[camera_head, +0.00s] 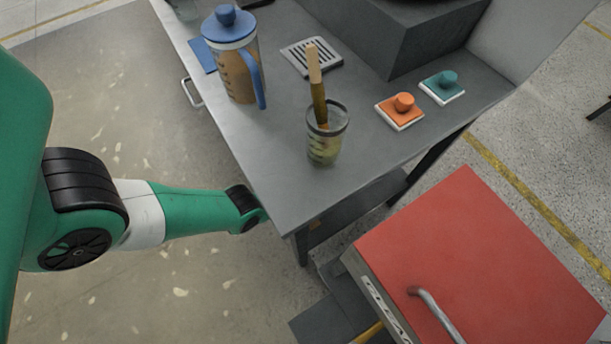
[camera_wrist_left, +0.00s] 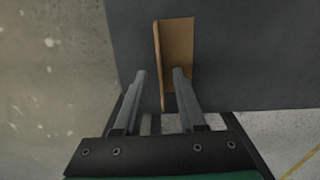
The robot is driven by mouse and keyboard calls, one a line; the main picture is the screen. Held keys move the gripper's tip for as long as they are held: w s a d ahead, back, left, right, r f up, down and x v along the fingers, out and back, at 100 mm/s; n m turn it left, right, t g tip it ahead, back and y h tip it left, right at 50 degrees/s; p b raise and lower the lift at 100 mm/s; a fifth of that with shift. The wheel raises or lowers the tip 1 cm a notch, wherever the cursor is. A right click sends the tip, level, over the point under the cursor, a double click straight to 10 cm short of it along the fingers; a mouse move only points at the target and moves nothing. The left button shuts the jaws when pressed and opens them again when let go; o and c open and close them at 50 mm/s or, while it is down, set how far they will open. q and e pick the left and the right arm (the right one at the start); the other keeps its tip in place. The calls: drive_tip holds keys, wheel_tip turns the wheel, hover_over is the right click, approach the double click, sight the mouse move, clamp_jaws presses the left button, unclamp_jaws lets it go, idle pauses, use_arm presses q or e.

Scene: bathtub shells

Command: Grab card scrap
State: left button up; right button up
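The card scrap (camera_wrist_left: 178,45) is a tan, folded piece standing on a dark grey shelf in the left wrist view. My left gripper (camera_wrist_left: 159,73) is open, with one finger on each side of the card's near panel. A gap shows between the left finger and the card; the right finger overlaps the card in view, and I cannot tell if it touches. In the head view my left arm reaches to the table's near left edge, and its fingers are hidden there. My right gripper is out of view.
The grey table (camera_head: 285,190) bears a blue-lidded jug (camera_head: 233,60), a glass jar (camera_head: 324,150) with a wooden-handled tool, and orange (camera_head: 401,112) and teal (camera_head: 441,88) knobbed pieces. The lower shelf (camera_wrist_left: 240,60) looks bare around the card. A red-topped cabinet (camera_head: 490,260) stands in front.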

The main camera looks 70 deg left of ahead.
use_arm(q)
wheel_tip(320, 180, down, 2)
drive_tip(key=shift+f+b, duration=0.2)
drive_tip(key=shift+b, duration=0.4)
drive_tip(key=shift+r, duration=0.1)
drive_tip(key=shift+c, duration=0.3)
clamp_jaws()
idle(0.5)
